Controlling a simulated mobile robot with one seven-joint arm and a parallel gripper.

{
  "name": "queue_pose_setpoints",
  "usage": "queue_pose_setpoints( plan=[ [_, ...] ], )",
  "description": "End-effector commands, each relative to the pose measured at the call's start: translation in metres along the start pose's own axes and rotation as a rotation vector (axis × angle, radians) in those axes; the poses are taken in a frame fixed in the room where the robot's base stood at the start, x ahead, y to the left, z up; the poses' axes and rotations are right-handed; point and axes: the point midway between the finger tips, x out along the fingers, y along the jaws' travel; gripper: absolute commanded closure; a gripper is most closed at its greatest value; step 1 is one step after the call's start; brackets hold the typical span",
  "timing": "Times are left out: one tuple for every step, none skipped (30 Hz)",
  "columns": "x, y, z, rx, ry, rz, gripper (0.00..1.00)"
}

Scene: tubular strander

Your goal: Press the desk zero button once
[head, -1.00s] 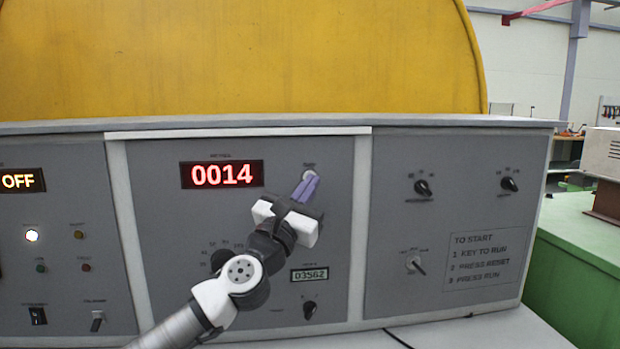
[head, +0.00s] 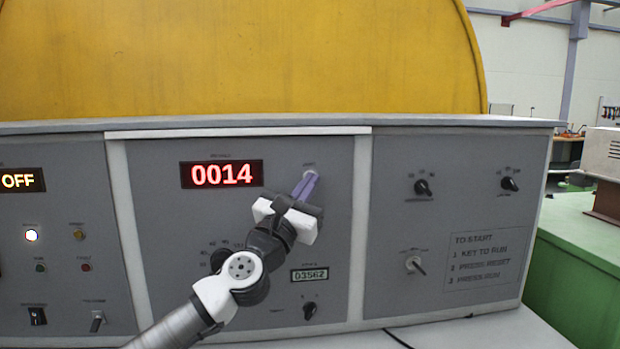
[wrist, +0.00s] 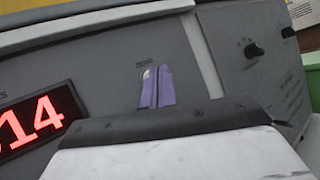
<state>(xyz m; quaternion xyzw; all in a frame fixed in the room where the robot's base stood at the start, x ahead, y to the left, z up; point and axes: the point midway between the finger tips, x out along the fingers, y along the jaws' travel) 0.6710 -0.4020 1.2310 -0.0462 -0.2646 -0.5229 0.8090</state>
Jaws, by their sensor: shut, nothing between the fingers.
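The zero button (head: 311,174) is a small round light button under a short label, right of the red display, on the desk's middle panel. In the wrist view only a pale edge of the zero button (wrist: 146,74) shows beside the fingertips, under the word ZERO. My gripper (head: 306,184) has purple fingers, shut and empty, with tips at the button's lower edge in the picture. In the wrist view my gripper (wrist: 157,72) covers most of the button. I cannot tell whether the tips touch it. The red display (head: 221,174) reads 0014.
A small counter (head: 309,274) reads 03562, with a black knob (head: 310,310) below it. The right panel has knobs, a key switch (head: 414,264) and a start notice (head: 480,260). The left panel has an OFF display (head: 22,181), lamps and switches.

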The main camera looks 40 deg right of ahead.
Motion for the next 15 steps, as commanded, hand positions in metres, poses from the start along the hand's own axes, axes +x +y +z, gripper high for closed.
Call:
queue_pose_setpoints(
  plan=[
    [0.0001,0.0001,-0.0002,0.000,0.000,0.000,1.00],
    [0.0002,0.0002,-0.0003,0.000,0.000,0.000,1.00],
    [0.0004,0.0004,-0.0005,0.000,0.000,0.000,1.00],
    [0.0006,0.0006,-0.0007,0.000,0.000,0.000,1.00],
    [0.0008,0.0008,-0.0008,0.000,0.000,0.000,1.00],
    [0.0012,0.0010,-0.0011,0.000,0.000,0.000,1.00],
    [0.0014,0.0013,-0.0013,0.000,0.000,0.001,1.00],
    [0.0017,0.0015,-0.0015,0.000,0.000,0.001,1.00],
    [0.0021,0.0017,-0.0018,0.000,0.000,0.001,1.00],
    [0.0023,0.0019,-0.0019,0.000,0.000,0.001,1.00],
    [0.0026,0.0021,-0.0021,0.000,0.000,0.001,1.00],
    [0.0029,0.0023,-0.0023,0.000,0.000,0.001,1.00],
    [0.0031,0.0025,-0.0025,0.000,0.000,0.001,1.00],
    [0.0034,0.0027,-0.0027,0.000,0.000,0.001,1.00],
    [0.0037,0.0028,-0.0029,0.000,0.000,0.000,1.00]
  ],
)
